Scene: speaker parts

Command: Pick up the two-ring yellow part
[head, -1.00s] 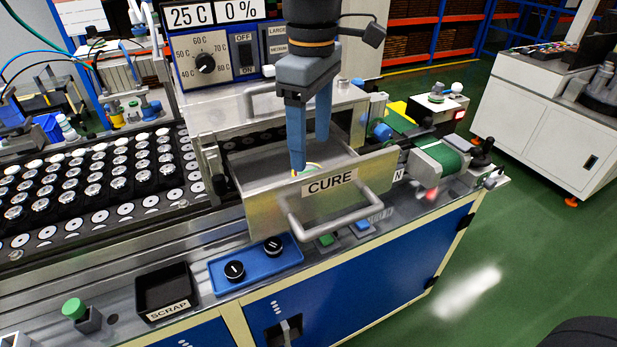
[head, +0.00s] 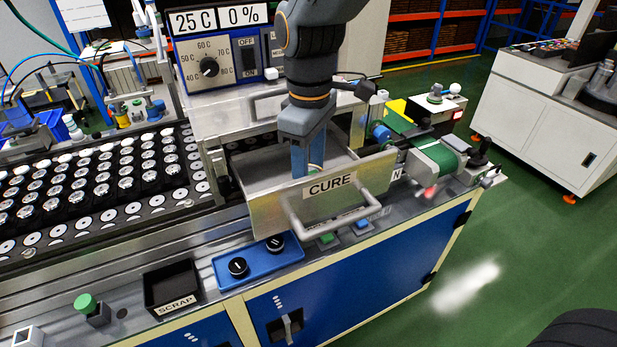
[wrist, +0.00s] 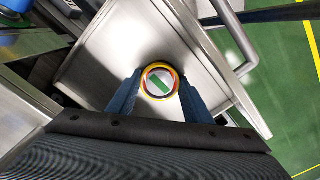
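The yellow part (wrist: 160,65) shows in the wrist view as a round rim in yellow and orange, with red, white, black and green inside it. It lies on the metal floor of the CURE drawer (head: 371,171). My gripper (wrist: 160,88) is lowered into the drawer with one blue finger on each side of the part. The fingers stand apart, close to its rim; I cannot tell whether they touch it. In the head view, a finger and the drawer front hide most of the part.
A green conveyor (head: 436,154) stands to the right.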

